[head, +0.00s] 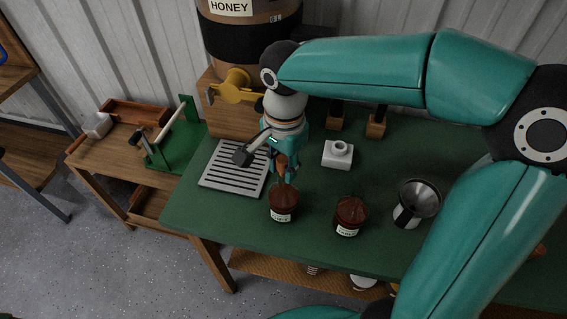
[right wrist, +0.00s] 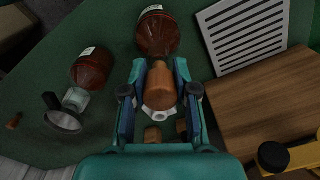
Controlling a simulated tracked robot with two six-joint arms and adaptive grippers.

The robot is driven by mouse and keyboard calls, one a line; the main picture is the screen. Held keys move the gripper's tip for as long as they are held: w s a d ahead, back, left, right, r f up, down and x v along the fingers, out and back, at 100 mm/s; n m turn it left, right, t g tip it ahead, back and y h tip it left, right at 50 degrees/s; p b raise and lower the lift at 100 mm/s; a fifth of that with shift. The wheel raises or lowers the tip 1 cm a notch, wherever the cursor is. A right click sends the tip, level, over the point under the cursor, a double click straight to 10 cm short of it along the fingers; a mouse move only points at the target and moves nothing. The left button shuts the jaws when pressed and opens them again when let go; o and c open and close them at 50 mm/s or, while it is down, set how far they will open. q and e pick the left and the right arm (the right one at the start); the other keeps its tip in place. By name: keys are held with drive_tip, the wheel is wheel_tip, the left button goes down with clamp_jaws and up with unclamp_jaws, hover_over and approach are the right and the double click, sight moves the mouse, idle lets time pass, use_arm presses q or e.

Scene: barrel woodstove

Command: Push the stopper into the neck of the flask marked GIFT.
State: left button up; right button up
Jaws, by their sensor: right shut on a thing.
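My right gripper (head: 285,172) points down over the table and is shut on an orange-brown stopper (right wrist: 160,84). Below it in the head view stands a dark red-brown flask (head: 283,203) with a white label; it also shows at the top of the right wrist view (right wrist: 157,36). The stopper's lower end is close to this flask's neck, and I cannot tell whether it touches or enters it. A second similar flask (head: 350,216) stands to the right, also labelled. The label words are too small to read, so I cannot tell which is GIFT. My left gripper is out of view.
A slatted grey tray (head: 233,168) lies left of the flasks. A white block (head: 338,154) stands behind, and a metal funnel (head: 418,200) in a holder stands to the right. A HONEY barrel (head: 248,40) with a yellow tap (head: 236,87) stands at the back.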

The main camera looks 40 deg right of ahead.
drive_tip(key=shift+f, duration=0.4)
drive_tip(key=shift+r, duration=0.15)
drive_tip(key=shift+r+p, duration=0.3)
drive_tip(key=shift+r, duration=0.2)
drive_tip(key=shift+s+f+b, duration=0.1)
drive_tip(key=shift+f+b, duration=0.55)
drive_tip(key=shift+f, duration=0.1)
idle(1.0)
drive_tip(key=shift+r, duration=0.15)
drive_tip(key=shift+r+p, duration=0.6)
drive_tip(key=shift+p, duration=0.05)
drive_tip(key=shift+d, duration=0.1)
idle(0.4)
drive_tip(key=shift+f+b, duration=0.65)
drive_tip(key=shift+f, duration=0.1)
idle(0.6)
